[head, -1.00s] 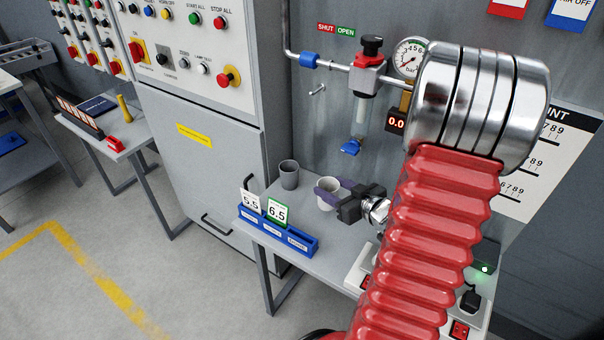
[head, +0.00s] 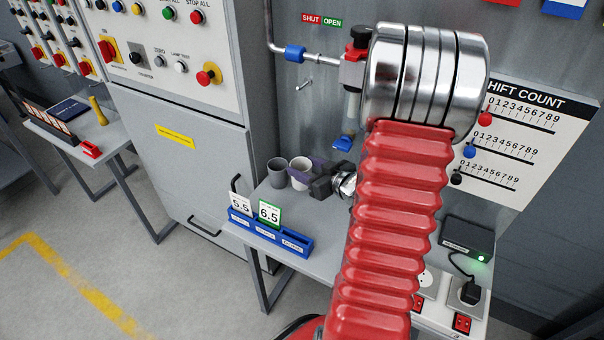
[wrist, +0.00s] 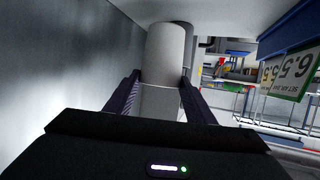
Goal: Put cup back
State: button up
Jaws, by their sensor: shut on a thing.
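A pale cup (head: 299,181) stands upright at the back of the grey bench, in the head view. My gripper (head: 305,170) reaches it from the right, with purple fingers shut around it. A darker grey cup (head: 277,175) stands upright just left of it, touching or nearly so. In the wrist view, my gripper (wrist: 160,80) has one finger on each side of the pale cup (wrist: 160,101). I cannot tell whether the held cup's base touches the bench.
A blue holder (head: 268,235) with number cards (head: 269,213) sits at the bench's front left edge. A black box (head: 467,238) and sockets (head: 465,293) lie on the right.

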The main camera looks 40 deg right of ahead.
jog(key=shift+w+f, duration=0.2)
jog(key=shift+w, duration=0.2)
jog(key=shift+s+d+f, duration=0.1)
jog(key=shift+s+f, duration=0.1)
jog(key=shift+f, duration=0.1)
jog(key=shift+w+a+f, duration=0.1)
jog(key=shift+f, duration=0.55)
jog(key=shift+w+a+f, duration=0.1)
jog(key=shift+f, duration=0.55)
jog(key=shift+s+f, duration=0.1)
jog(key=shift+s, duration=0.05)
jog(key=o, duration=1.4)
jog(key=shift+d, duration=0.1)
jog(key=v, duration=1.2)
